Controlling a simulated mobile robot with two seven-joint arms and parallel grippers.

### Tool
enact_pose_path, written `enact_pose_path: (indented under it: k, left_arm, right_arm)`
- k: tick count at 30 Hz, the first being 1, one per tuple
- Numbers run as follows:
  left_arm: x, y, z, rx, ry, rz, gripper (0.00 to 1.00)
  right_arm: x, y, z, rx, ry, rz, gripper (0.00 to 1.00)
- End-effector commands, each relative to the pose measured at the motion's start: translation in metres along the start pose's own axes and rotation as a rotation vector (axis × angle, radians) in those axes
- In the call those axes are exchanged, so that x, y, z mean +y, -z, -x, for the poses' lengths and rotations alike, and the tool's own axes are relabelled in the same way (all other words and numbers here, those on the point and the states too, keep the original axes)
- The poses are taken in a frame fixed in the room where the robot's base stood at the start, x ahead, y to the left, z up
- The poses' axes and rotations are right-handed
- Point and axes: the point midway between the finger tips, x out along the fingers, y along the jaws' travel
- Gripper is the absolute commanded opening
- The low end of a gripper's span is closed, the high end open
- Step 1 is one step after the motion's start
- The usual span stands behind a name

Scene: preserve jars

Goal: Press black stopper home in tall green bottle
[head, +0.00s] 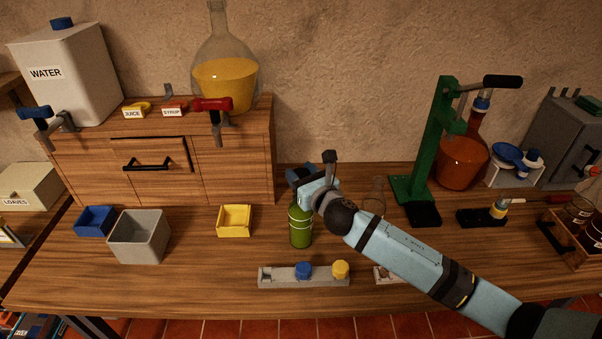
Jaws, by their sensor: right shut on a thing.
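The green bottle (301,228) stands upright on the bench, left of the middle. My right gripper (304,178) is over its top, with the arm reaching in from the lower right. The gripper is shut, and its wrist and jaws hide the bottle's mouth. The black stopper is not clearly visible; it appears to be hidden in the jaws at the bottle's mouth. I cannot tell how deep it sits. My left gripper is not in view.
A grey rack (325,283) in front of the bottle holds a blue stopper (303,270) and a yellow stopper (341,269). A yellow bin (234,221) stands left. A clear glass vessel (374,195) and green press (433,150) stand right. Bare bench lies between bin and bottle.

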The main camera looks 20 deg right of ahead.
Motion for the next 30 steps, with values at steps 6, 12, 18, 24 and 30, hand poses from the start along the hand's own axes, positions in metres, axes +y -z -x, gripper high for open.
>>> enact_pose_path:
  k: [6,12,18,24,30]
  left_arm:
    - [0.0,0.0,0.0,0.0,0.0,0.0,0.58]
    - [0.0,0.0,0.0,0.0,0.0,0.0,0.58]
    - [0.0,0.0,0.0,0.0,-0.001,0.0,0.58]
    - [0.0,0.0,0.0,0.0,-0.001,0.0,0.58]
    - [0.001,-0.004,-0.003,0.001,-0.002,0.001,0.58]
  right_arm:
    - [0.0,0.005,0.0,0.0,-0.001,0.001,0.27]
    - [0.0,0.006,0.0,0.001,0.0,0.0,0.6]
    - [0.0,0.006,0.0,0.001,0.0,0.0,0.73]
    - [0.0,0.006,0.004,0.001,0.0,0.001,0.73]
    - [-0.001,0.008,0.033,0.002,-0.001,0.002,0.73]
